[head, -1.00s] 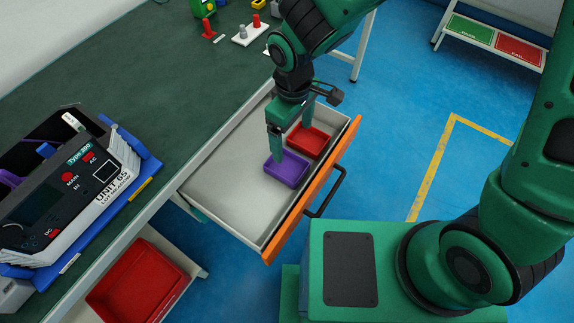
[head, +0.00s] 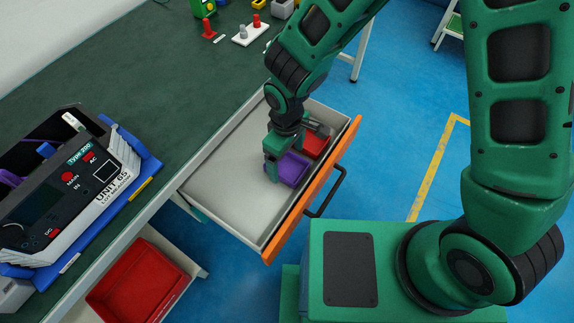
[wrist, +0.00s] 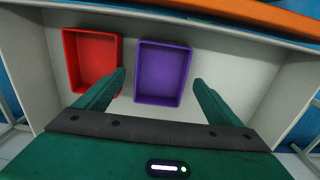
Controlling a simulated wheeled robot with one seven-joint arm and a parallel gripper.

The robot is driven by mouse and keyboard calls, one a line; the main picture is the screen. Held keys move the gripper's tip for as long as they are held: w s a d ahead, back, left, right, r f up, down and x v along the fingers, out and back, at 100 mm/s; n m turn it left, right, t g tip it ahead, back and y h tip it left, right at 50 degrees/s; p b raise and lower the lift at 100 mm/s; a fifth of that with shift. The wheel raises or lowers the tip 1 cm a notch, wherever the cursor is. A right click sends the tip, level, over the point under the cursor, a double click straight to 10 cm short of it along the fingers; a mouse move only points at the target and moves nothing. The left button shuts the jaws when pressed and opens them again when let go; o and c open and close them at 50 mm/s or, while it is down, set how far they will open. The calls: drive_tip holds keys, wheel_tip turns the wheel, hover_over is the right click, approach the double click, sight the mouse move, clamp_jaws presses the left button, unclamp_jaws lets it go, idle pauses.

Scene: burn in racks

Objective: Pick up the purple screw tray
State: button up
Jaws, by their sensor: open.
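The purple screw tray (head: 289,171) is a small open box lying in the open drawer, and it looks empty. In the wrist view the purple tray (wrist: 163,75) lies just ahead of and between my open fingers. My gripper (wrist: 160,82) is open and empty, with one finger on each side of the tray's near end. The left finger comes close to the gap between the purple tray and the red tray (wrist: 93,62). In the head view my gripper (head: 274,165) is low in the drawer at the tray, partly hiding it. I cannot tell whether the fingers touch it.
The red tray (head: 315,143) sits beside the purple one. The drawer (head: 225,195) has an orange front (head: 300,210), and its left part is bare. The green bench (head: 130,80) carries a test unit (head: 75,180). A larger red bin (head: 140,285) is below.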

drive_tip(key=shift+f, duration=0.7)
drive_tip(key=c, duration=1.2)
drive_tip(key=shift+c, duration=0.2)
drive_tip(key=shift+r, duration=0.15)
